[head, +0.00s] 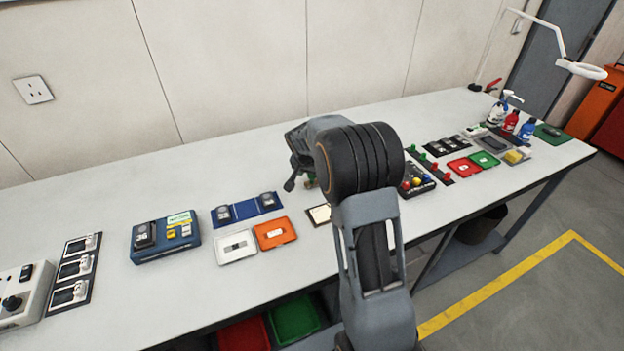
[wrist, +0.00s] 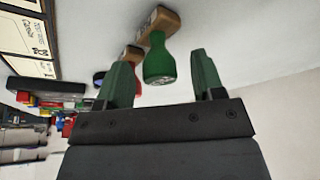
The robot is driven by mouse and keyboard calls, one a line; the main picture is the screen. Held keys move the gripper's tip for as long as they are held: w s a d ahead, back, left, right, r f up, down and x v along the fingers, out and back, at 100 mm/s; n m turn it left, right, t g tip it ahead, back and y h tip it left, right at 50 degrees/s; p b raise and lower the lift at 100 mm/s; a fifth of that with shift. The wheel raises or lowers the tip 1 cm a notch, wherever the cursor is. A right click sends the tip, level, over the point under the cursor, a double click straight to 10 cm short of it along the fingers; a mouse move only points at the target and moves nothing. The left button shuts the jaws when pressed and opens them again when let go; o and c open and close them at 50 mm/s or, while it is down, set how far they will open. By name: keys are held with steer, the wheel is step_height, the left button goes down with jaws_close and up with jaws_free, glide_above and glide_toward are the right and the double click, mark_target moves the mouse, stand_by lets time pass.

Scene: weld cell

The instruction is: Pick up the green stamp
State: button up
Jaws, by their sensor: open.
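The green stamp (wrist: 159,62) has a rounded green handle and a wooden base (wrist: 164,19). In the wrist view its base is on the pale bench top and its handle points toward my gripper (wrist: 160,58). My gripper is open, with one green finger on each side of the handle in that view. I see a gap between the handle and each finger; how deep the handle sits between them is hard to tell. In the head view my arm hides most of the stamp area.
A red stamp (wrist: 137,68) and a blue-handled thing (wrist: 99,78) stand close beside the green stamp. White (head: 236,247) and orange (head: 274,233) trays lie on the bench left of my arm. A button panel (head: 416,181) sits to its right.

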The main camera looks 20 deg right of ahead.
steer(key=shift+d+f, duration=0.1)
steer(key=shift+f, duration=0.1)
steer(key=shift+c, duration=0.3)
steer(key=c, duration=0.9)
steer(key=shift+r, duration=0.15)
steer(key=shift+c, duration=0.2)
steer(key=shift+w+r, duration=0.1)
steer(key=shift+r, duration=0.2)
step_height(320, 180, up, 2)
steer(key=shift+r, duration=0.1)
steer(key=s+a+r+b, duration=0.2)
steer(key=s+a+r, duration=0.7)
steer(key=s+r, duration=0.1)
steer(key=shift+s+a, duration=0.2)
steer(key=shift+a, duration=0.1)
